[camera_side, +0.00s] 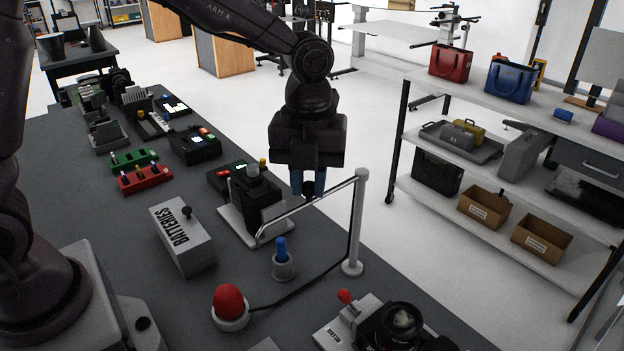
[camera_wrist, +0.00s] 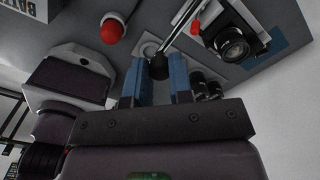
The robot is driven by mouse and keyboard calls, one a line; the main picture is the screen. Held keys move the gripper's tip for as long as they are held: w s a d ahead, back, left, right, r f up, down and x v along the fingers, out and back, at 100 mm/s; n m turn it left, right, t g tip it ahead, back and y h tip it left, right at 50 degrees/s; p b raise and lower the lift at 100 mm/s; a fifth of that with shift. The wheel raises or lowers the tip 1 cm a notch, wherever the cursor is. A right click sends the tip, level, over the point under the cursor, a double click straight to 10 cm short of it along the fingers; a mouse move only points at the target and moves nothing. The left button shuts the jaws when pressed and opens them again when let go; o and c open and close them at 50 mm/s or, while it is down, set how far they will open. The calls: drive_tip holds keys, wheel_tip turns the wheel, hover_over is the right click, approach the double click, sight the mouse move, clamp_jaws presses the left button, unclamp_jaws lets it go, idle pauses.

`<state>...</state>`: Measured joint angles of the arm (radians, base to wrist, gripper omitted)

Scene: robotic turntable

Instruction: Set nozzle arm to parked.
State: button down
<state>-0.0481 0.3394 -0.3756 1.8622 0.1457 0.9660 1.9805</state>
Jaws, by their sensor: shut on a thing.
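The nozzle arm (camera_side: 335,190) is a thin pale rod on top of a white upright post (camera_side: 357,230). From the post it runs left across the picture, and its bent tip hangs near a black device on a white base (camera_side: 262,205). My gripper (camera_side: 308,188), with blue fingers, points down at the rod. It is shut on a small black knob (camera_wrist: 158,67) on the nozzle arm. The rod also shows in the wrist view (camera_wrist: 183,22), running up from the knob. No parked mark can be made out.
A blue-topped peg (camera_side: 282,255), a red dome button (camera_side: 230,303) and a camera (camera_side: 400,325) stand near the post. A battery box (camera_side: 183,238) stands to the left. A black cable lies between the red button and the post. A shelf rack (camera_side: 510,165) is beyond the table's right edge.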

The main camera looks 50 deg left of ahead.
sight(308, 183)
drive_tip(key=shift+a+r, duration=0.1)
drive_tip(key=shift+a, duration=0.05)
drive_tip(key=c, duration=1)
unclamp_jaws()
wheel_tip(308, 183, up, 13)
